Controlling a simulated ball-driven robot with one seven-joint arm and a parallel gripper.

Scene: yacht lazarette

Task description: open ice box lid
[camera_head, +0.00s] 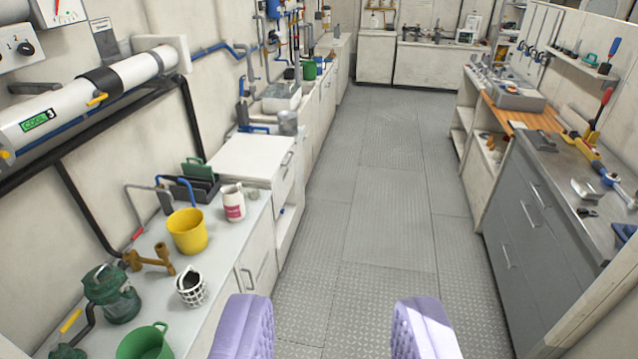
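A white box with a flat white lid (250,158) stands in the left counter row, left of the aisle. It looks like the ice box, though no label shows. Its lid is flat and looks shut. A small grey handle (287,158) shows near its aisle-side edge. My gripper (333,312) shows as two purple padded fingers at the bottom of the picture. They are wide apart with only floor between them. My gripper is open, empty and well short of the box, touching nothing.
Near the box, the left counter holds a white mug (233,204), a yellow bucket (187,231), a green lantern (111,293) and a green pot (145,343). A grey workbench (545,215) with tools lines the right. The plated floor aisle (385,215) between is clear.

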